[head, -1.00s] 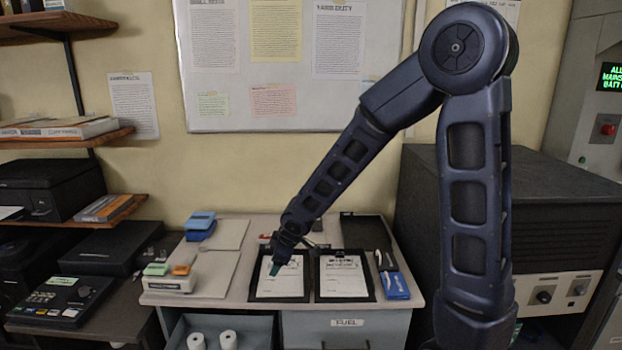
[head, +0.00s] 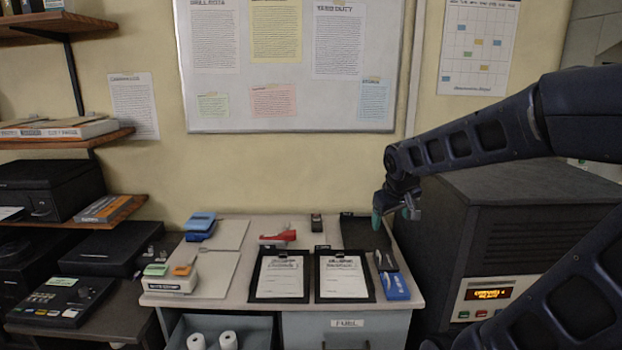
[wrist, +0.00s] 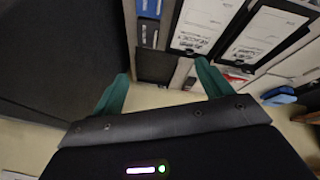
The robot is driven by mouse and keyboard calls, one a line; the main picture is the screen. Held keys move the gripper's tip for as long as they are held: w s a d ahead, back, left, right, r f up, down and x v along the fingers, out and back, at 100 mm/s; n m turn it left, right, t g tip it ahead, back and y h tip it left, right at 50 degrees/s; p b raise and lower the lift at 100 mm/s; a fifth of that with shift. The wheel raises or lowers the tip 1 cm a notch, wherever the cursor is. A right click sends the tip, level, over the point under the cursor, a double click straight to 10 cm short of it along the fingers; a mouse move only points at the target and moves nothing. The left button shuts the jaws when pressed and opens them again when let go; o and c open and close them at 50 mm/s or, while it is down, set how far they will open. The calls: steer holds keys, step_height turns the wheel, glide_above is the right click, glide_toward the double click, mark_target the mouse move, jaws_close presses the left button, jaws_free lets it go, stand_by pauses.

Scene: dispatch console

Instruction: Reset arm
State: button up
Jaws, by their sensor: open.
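My gripper (head: 396,212) hangs in the air at the right end of the desk, in front of the dark cabinet's near corner. In the wrist view my gripper (wrist: 162,92) shows two green fingers spread apart with nothing between them. My arm comes in from the right edge of the head view. Two black clipboards with white forms, a left one (head: 280,285) and a right one (head: 343,285), lie side by side on the desk (head: 228,300).
A dark tray (head: 362,232) and a blue box (head: 396,286) lie at the desk's right. A red stapler (head: 278,237) sits behind the clipboards. A dark cabinet (head: 500,220) with an orange display stands right of the desk. Stamps and a blue item (head: 200,225) are at left.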

steer(key=s+d+r+m, duration=0.3)
steer(key=s+d, duration=0.3)
steer(key=s, duration=0.3)
steer(key=shift+s+d+m+g+y, duration=0.25)
steer(key=shift+s+m+g+y, duration=0.05)
steer(key=shift+m, duration=0.4)
